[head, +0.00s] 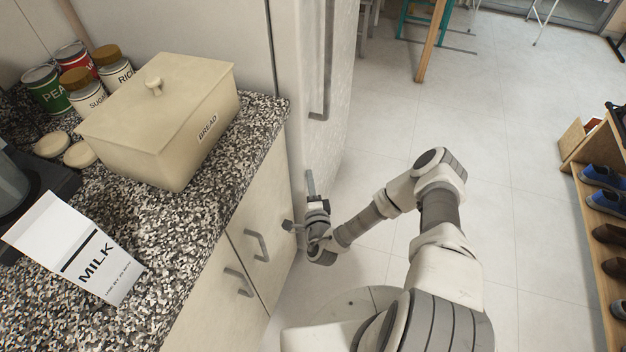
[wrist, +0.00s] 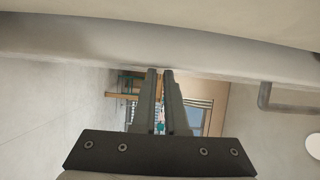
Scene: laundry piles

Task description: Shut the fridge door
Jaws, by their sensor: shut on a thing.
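The tall pale fridge door (head: 343,95) stands at the top middle of the head view, with a long grey upright handle (head: 322,62). A shorter grey handle (head: 310,182) is lower down. My gripper (head: 314,207) is low beside the fridge, right at the lower handle. In the wrist view the fingers of my gripper (wrist: 160,72) are close together, tips at a pale band of the fridge door (wrist: 75,45). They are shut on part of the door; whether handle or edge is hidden. I cannot tell how far the door stands open.
A speckled counter (head: 205,225) at left bears a bread bin (head: 145,130), a milk carton (head: 75,250) and several canisters. Cabinet handles (head: 257,245) stick out below it. A shoe rack (head: 590,200) stands at far right. The tiled floor (head: 500,140) between is clear.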

